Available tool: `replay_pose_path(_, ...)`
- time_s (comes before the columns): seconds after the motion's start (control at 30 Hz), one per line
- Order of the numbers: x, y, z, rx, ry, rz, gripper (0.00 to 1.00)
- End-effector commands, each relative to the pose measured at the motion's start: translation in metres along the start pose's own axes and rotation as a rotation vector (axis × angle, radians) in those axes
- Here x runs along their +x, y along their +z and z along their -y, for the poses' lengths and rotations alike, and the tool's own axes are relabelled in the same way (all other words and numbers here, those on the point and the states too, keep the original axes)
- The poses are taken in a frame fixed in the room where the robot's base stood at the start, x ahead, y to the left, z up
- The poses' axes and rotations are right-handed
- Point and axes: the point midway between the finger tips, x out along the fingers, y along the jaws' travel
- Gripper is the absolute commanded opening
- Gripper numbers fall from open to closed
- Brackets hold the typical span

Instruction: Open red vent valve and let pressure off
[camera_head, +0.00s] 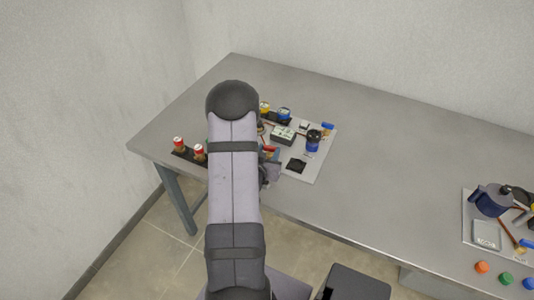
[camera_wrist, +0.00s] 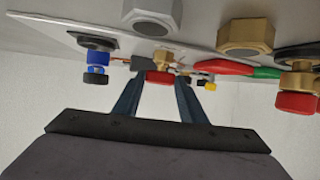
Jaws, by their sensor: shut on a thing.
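The red vent valve (camera_wrist: 160,77) shows as a small red handle on a brass body in the wrist view. My gripper (camera_wrist: 159,82) has its two dark blue fingers on either side of the red handle and is shut on it. In the head view, my arm covers much of the valve's surroundings. A small red part shows beside the arm (camera_head: 270,150), but I cannot tell if it is this same handle. Whether the valve is turned open cannot be told.
The grey board (camera_head: 312,172) carries a blue-black device (camera_head: 313,140) and other fittings. Two red-topped pieces (camera_head: 179,143) stand left of my arm. A second board (camera_head: 469,222) lies far right. The table (camera_head: 385,160) between the boards is clear. A red-and-green lever (camera_wrist: 225,67) is near my gripper.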

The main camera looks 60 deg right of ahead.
Motion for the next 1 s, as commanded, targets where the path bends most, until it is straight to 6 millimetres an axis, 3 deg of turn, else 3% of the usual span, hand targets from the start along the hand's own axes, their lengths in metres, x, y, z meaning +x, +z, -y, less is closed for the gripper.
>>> replay_pose_path(1.0,0.008,-0.005,-0.023,-0.295,-0.702,-0.002,0.15)
